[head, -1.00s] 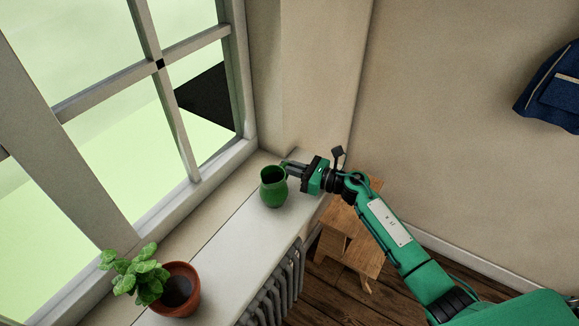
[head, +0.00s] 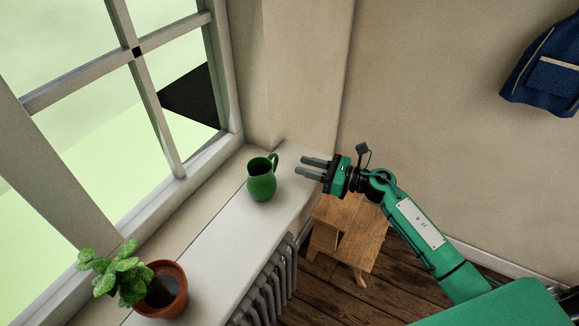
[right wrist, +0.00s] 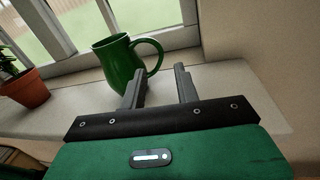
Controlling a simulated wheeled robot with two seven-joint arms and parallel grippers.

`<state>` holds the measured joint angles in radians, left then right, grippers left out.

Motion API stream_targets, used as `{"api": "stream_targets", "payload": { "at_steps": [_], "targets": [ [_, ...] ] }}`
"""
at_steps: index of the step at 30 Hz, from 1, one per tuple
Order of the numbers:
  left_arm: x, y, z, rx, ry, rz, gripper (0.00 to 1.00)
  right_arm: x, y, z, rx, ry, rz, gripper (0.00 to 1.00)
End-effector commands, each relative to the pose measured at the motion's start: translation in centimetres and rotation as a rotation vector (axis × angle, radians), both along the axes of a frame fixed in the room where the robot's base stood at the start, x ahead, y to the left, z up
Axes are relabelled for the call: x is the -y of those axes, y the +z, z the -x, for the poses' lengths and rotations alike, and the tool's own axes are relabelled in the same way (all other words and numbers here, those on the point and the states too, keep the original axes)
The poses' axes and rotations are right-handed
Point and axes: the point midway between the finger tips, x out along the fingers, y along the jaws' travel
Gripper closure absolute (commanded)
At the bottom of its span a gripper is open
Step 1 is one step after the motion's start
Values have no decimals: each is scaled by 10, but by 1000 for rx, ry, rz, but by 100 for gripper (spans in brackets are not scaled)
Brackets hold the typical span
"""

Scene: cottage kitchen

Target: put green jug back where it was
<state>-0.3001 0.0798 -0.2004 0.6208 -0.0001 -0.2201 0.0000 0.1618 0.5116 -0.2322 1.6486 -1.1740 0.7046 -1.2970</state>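The green jug (head: 261,183) stands upright on the white windowsill (head: 225,225), its handle toward the wall corner. It also shows in the right wrist view (right wrist: 117,65), with its handle on the right side. My right gripper (head: 308,167) is open and empty, to the right of the jug and apart from it, over the sill's front edge. In the right wrist view its two fingers (right wrist: 158,88) stand apart with nothing between them. My left gripper is not in view.
A potted plant (head: 165,290) in a terracotta pot stands nearer on the sill. The window (head: 150,110) borders the sill. A radiator (head: 268,295) and a wooden stool (head: 347,235) are below. The sill between plant and jug is clear.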

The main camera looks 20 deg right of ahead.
Motion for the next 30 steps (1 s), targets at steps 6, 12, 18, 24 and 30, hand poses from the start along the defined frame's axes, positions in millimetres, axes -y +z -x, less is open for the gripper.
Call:
{"api": "stream_targets", "payload": {
  "at_steps": [6, 12, 18, 24, 30],
  "targets": [
    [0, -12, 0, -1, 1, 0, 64, 21, -1, 15, 0, -1, 0, 68],
    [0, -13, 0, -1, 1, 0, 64, 25, 1, 18, 1, 0, -1, 68],
    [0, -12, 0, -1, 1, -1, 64, 24, 1, 18, 1, 0, -1, 68],
    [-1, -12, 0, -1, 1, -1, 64, 24, 1, 18, -2, -3, -6, 68],
    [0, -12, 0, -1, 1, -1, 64, 19, 11, 20, -67, -96, -167, 68]
  ]
}}
